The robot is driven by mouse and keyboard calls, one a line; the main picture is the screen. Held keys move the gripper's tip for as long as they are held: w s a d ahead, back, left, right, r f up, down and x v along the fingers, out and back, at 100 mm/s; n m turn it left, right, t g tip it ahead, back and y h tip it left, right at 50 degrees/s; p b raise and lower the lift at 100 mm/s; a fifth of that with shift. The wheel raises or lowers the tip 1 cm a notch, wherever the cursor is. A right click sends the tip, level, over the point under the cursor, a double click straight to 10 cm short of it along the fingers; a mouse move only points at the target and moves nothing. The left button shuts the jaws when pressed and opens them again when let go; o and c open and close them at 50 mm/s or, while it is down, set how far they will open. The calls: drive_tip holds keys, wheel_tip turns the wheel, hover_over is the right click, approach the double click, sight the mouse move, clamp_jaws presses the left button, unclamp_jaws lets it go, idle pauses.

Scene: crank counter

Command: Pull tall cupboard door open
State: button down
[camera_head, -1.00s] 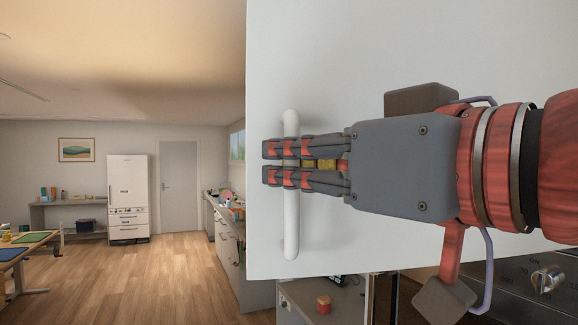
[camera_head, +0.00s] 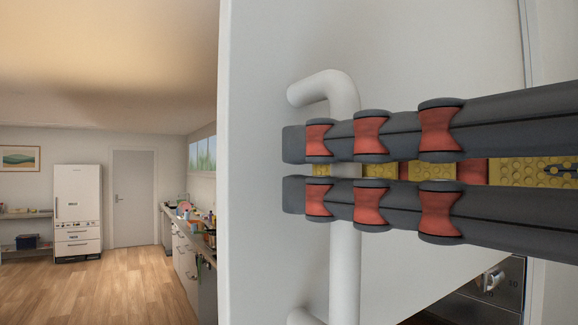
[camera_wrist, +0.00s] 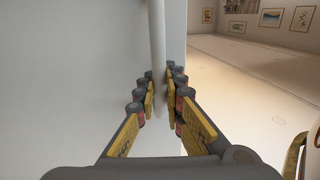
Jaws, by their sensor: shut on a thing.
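The tall cupboard door (camera_head: 270,220) is a plain white panel filling the right of the head view. Its face is seen at a slant, with its free edge at the left. Its white vertical bar handle (camera_head: 345,265) bends back to the door at the top. My gripper (camera_head: 302,170) reaches in from the right, shut around the bar below its upper bend. In the wrist view the handle (camera_wrist: 157,40) runs down between the fingers of my gripper (camera_wrist: 164,85), beside the door (camera_wrist: 80,80). The cupboard's inside is not visible.
A steel panel with a knob (camera_head: 490,282) shows under the door at lower right. A side counter (camera_head: 185,245) with small items stands left of the door. A white fridge (camera_head: 78,210) and grey door (camera_head: 134,198) are far back. The wooden floor (camera_head: 110,280) at left is clear.

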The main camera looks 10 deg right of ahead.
drive_tip(key=shift+r, duration=0.1)
drive_tip(key=c, duration=2)
unclamp_jaws()
drive_tip(key=shift+o, duration=0.5)
drive_tip(key=v, duration=1.2)
drive_tip(key=shift+d, duration=0.1)
